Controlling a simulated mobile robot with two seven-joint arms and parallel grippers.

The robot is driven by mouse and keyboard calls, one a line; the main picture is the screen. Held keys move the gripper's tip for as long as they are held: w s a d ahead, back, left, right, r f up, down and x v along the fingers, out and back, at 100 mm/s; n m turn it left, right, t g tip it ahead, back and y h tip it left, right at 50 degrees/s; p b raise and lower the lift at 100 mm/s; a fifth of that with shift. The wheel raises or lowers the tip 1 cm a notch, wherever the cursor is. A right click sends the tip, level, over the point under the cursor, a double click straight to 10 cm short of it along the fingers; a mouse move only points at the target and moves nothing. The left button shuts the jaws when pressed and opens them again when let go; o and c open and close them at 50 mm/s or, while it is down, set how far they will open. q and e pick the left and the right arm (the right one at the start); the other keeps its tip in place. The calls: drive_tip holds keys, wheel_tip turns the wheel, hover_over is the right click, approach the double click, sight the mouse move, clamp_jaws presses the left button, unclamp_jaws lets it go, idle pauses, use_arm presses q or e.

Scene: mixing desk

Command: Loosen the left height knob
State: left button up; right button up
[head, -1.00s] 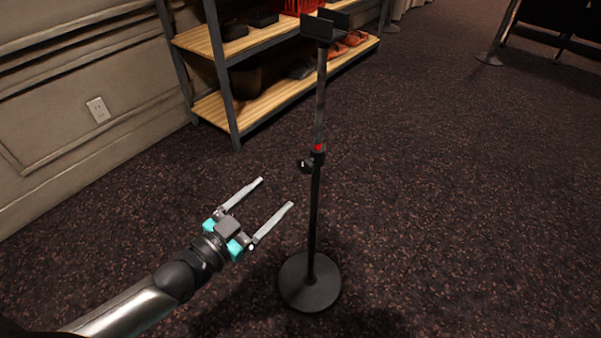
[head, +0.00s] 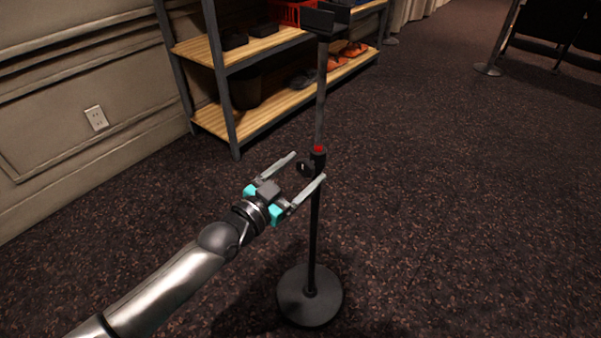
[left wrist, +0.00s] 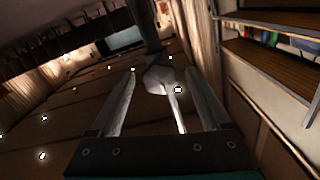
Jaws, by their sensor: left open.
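A black stand with a round base (head: 310,297) and a thin upright pole (head: 314,235) stands on the carpet. Its dark height knob (head: 305,169) sticks out to the left of the pole, just below a collar with a red top (head: 319,150). My left gripper (head: 308,167) is open, with one finger on each side of the knob. In the left wrist view the knob (left wrist: 158,80) shows pale between the two spread finger ends, with the pole (left wrist: 148,25) behind it. I cannot tell whether a finger touches it. My right gripper is not in view.
A shelf unit with wooden boards (head: 270,103) stands behind the stand, holding dark items and a red crate (head: 290,12). A dark bracket (head: 326,18) tops the stand. A wall (head: 80,90) is at the left. The carpet at the right (head: 450,210) is clear.

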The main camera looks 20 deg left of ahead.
use_arm(q)
clamp_jaws()
idle(0.6)
